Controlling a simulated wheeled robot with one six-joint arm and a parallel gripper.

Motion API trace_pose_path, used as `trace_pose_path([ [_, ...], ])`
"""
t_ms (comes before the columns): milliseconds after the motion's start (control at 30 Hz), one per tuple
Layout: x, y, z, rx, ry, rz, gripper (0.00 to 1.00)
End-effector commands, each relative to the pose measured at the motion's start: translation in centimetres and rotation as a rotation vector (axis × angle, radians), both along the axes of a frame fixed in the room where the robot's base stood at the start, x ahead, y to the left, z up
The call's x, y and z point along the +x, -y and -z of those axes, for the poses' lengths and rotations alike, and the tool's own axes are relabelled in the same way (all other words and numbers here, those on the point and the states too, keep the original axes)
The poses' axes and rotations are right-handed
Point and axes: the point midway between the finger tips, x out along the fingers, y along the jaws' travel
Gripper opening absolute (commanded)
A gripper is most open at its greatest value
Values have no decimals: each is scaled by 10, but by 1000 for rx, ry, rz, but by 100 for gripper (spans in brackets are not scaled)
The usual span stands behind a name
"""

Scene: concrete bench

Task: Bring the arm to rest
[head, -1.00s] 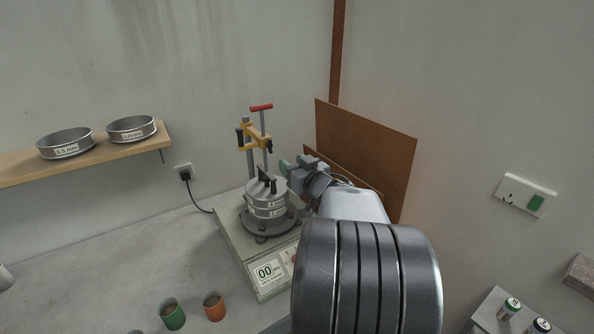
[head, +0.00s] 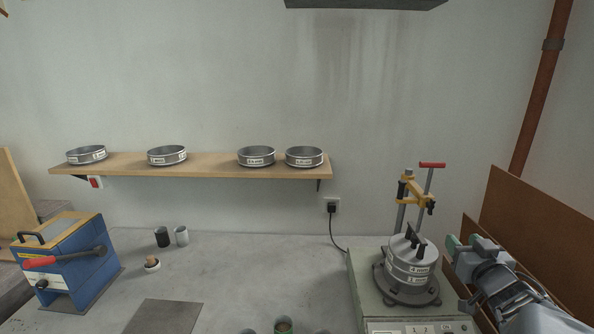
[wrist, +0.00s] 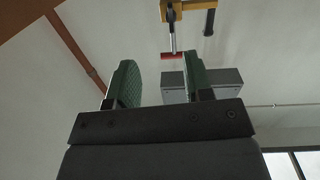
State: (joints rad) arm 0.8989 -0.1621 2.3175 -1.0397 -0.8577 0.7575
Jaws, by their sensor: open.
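My gripper (head: 468,243) is at the right of the head view, just right of the stacked sieves (head: 411,265) on the shaker machine (head: 366,290). In the wrist view its two green-padded fingers (wrist: 162,82) stand apart with nothing between them. In the head view the yellow clamp (head: 417,195) with a red handle rises behind the stack.
A wooden shelf (head: 215,171) holds several sieves. A blue machine (head: 68,262) with a red-gripped lever stands at left. Small cups (head: 181,236) stand on the concrete bench (head: 225,275). Brown boards (head: 530,220) lean right of my arm. The bench middle is largely clear.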

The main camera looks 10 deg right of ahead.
Motion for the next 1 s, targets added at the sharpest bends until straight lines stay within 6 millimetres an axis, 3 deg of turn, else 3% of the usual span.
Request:
trace_pose_path([
  [200, -33, 52, 44, -23, -274, 361, 47],
  [267, -46, 53, 58, -3, -383, 448, 47],
  [333, -58, 41, 73, 33, -516, 508, 47],
  [467, -74, -13, 99, 126, -775, 501, 47],
  [600, -92, -104, 116, 220, -1030, 327, 47],
  [733, -107, -182, 117, 253, -1162, 115, 47],
  [833, -111, -219, 111, 239, -1163, 2, 47],
  [1000, -111, -248, 100, 171, -1128, -103, 47],
])
